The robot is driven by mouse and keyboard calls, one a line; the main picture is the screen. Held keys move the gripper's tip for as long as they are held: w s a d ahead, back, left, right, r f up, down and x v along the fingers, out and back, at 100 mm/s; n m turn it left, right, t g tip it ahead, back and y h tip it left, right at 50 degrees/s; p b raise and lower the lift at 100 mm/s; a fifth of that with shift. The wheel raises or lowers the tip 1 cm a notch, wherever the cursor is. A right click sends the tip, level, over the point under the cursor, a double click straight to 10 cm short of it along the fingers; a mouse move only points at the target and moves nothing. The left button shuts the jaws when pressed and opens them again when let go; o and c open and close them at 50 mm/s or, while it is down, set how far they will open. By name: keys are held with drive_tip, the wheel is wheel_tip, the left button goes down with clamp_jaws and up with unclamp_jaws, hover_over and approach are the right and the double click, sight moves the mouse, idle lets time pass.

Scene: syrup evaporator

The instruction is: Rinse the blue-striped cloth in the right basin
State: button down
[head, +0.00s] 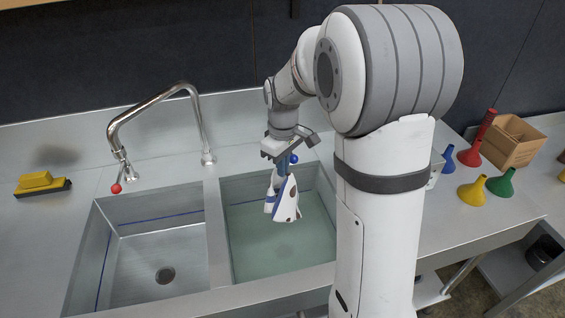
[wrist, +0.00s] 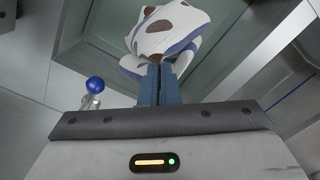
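The blue-striped cloth (head: 285,202) is white with blue parts and dark brownish patches. It hangs in folds above the water in the right basin (head: 227,238). My gripper (head: 283,172) is shut on the cloth's top, over the back part of that basin. In the wrist view the fingers (wrist: 159,82) are close together, with the cloth (wrist: 168,32) bunched at their tips. The water (head: 268,243) in the right basin is pale green. I cannot tell whether the cloth's lowest edge touches it.
The left basin (head: 135,268) is empty, with a drain. A faucet with a red knob (head: 116,188) stands behind it. A blue knob (wrist: 95,85) is close beside my gripper. A yellow sponge (head: 36,180) lies left; coloured funnels (head: 472,192) and a wooden box (head: 513,142) stand right.

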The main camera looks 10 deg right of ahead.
wheel_tip(320, 180, down, 24)
drive_tip(key=b, duration=1.6)
drive_tip(key=shift+r, duration=0.25)
drive_tip(key=a+f+b, duration=0.1)
drive_tip(key=a+f, duration=0.1)
drive_tip(key=a, duration=0.5)
drive_tip(key=shift+d+p, duration=0.55)
drive_tip(key=shift+d, duration=6.35)
drive_tip(key=a, duration=1.3)
drive_tip(key=shift+a+r+p, duration=0.25)
drive_tip(key=shift+a+p, duration=0.1)
